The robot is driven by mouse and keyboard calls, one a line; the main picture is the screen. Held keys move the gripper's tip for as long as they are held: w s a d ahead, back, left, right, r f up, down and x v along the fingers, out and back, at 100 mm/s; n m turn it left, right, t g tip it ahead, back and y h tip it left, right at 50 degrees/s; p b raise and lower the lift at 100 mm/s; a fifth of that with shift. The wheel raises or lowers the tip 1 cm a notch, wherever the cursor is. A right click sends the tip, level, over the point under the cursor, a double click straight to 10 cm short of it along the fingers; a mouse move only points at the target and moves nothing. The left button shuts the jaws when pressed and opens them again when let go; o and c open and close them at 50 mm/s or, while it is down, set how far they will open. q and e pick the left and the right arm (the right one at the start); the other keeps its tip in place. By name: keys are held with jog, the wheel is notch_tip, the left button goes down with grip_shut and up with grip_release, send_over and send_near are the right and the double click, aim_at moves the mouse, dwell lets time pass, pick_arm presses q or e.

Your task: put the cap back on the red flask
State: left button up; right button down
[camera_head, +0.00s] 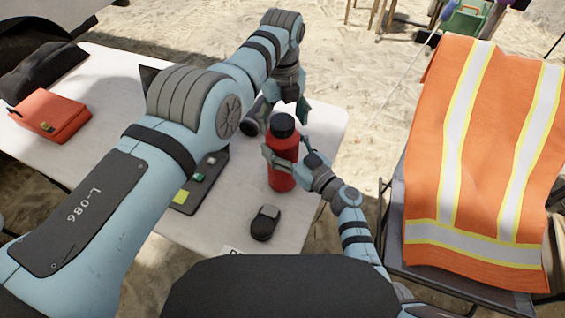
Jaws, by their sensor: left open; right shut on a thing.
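The red flask (281,165) stands upright near the right end of the white table. Its black cap (281,124) sits on top of the flask; I cannot tell whether it is screwed tight. My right gripper (287,157) is shut on the flask's body, with fingers on both sides below the cap. My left gripper (288,104) is open, just above and behind the cap. One of its fingertips shows right of the cap. I see no clear contact between it and the cap.
On the white table (325,130) lie a black computer mouse-like object (264,222), a red case (50,115), a black bag (40,70) and a dark board with coloured pieces (186,207). An orange vest (480,150) drapes a chair at the right.

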pick_arm(q)
notch_tip(320, 180, up, 8)
jog(key=shift+f, duration=0.25)
pick_arm(e)
jog(key=shift+c, duration=0.6)
grip_release()
jog(key=shift+d, duration=0.1)
jog(key=v, duration=1.2)
